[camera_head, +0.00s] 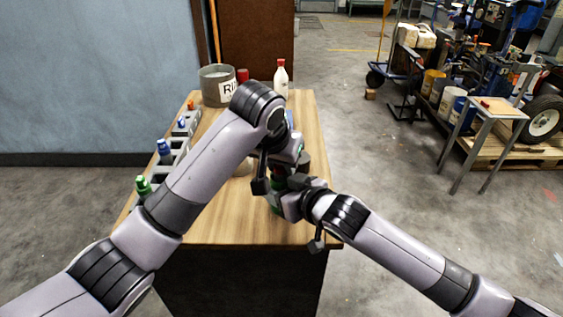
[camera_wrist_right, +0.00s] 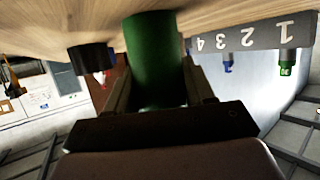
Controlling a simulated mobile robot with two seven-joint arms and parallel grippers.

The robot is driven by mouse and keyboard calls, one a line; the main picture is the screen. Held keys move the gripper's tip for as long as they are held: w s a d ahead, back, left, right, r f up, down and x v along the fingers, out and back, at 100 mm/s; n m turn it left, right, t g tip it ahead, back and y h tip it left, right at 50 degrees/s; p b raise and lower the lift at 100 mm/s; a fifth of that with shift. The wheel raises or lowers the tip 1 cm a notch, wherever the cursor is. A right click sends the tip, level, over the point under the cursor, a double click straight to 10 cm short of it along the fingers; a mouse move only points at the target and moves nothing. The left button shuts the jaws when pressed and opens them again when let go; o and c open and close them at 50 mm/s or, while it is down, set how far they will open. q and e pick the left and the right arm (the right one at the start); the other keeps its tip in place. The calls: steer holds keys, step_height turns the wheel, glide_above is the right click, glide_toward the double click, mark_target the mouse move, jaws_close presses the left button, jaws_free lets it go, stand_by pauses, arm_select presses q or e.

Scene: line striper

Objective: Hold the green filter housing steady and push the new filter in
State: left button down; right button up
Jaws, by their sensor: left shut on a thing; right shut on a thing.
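The green filter housing (camera_wrist_right: 152,60) stands on the wooden table between the fingers of my right gripper (camera_wrist_right: 160,95), which is shut on it. In the head view only slivers of the housing (camera_head: 274,203) show under the grippers. My right gripper (camera_head: 287,203) reaches it from the lower right. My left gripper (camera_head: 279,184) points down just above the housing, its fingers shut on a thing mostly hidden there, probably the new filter. How deep the filter sits in the housing cannot be seen. The left gripper does not show in the right wrist view.
A grey bucket (camera_head: 214,86), a red can (camera_head: 242,76) and a red-capped white bottle (camera_head: 281,81) stand at the back. A dark cylinder (camera_wrist_right: 92,60) stands near the housing. The front table is clear.

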arm_select(q)
steer(key=shift+a+f, duration=0.1)
steer(key=shift+f, duration=0.05)
steer(key=c, duration=0.8)
jaws_free()
steer(key=shift+o, duration=0.2)
steer(key=shift+s, duration=0.1)
steer(key=shift+d+r, duration=0.25)
steer(key=shift+d, duration=0.05)
arm_select(e)
steer(key=shift+a, duration=0.1)
arm_select(q)
steer(key=shift+o, duration=0.6)
steer(key=shift+s+r, duration=0.2)
steer(key=shift+r, duration=0.3)
arm_select(e)
steer(key=shift+w, duration=0.1)
arm_select(q)
steer(key=shift+a+v, duration=0.15)
steer(key=shift+v, duration=1.35)
steer(key=shift+a+v, duration=0.1)
steer(key=shift+v, duration=1.35)
